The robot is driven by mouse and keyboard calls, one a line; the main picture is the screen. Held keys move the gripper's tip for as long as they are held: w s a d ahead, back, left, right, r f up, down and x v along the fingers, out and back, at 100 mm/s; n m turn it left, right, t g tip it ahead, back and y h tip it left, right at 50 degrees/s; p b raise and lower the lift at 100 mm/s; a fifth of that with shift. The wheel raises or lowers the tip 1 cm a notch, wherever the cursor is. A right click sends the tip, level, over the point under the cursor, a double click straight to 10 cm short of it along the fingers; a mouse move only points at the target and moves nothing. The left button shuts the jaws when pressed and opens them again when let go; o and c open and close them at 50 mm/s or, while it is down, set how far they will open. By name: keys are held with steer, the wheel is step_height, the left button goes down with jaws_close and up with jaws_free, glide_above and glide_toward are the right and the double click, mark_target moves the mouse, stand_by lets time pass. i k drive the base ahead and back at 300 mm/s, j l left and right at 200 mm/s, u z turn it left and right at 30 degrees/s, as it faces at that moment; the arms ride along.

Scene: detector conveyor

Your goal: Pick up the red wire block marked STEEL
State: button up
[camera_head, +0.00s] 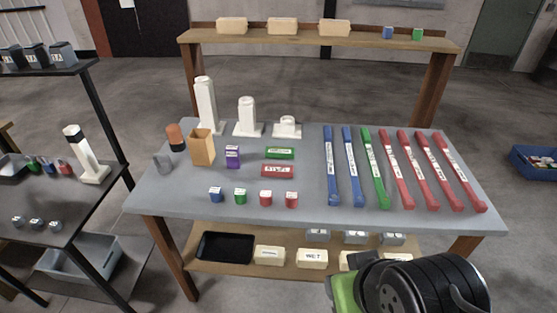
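A short red block (277,171) with a white label lies flat near the middle of the grey table. Its lettering is small and blurred, but could read STEEL. A similar green labelled block (279,153) lies just behind it. Several long red bars (398,172) with white labels lie side by side at the table's right, and their lettering is too small to read. Part of my arm, black and green, shows at the bottom right, in front of the table. My gripper's fingers do not show.
Small blue, green and red cubes (265,198) stand in front of the red block. A purple box (232,156) and a tan box (201,147) stand to its left. White posts (247,118) stand behind. Long blue and green bars (375,170) lie to the right.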

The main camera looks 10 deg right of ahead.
mark_target(274, 171)
steer(key=i+l+u, duration=0.25)
steer(key=u, duration=0.2)
steer(key=i+l+u, duration=0.2)
steer(key=u, duration=0.3)
steer(key=i+l+u, duration=0.15)
steer(key=l+u, duration=0.75)
steer(key=i+l, duration=0.05)
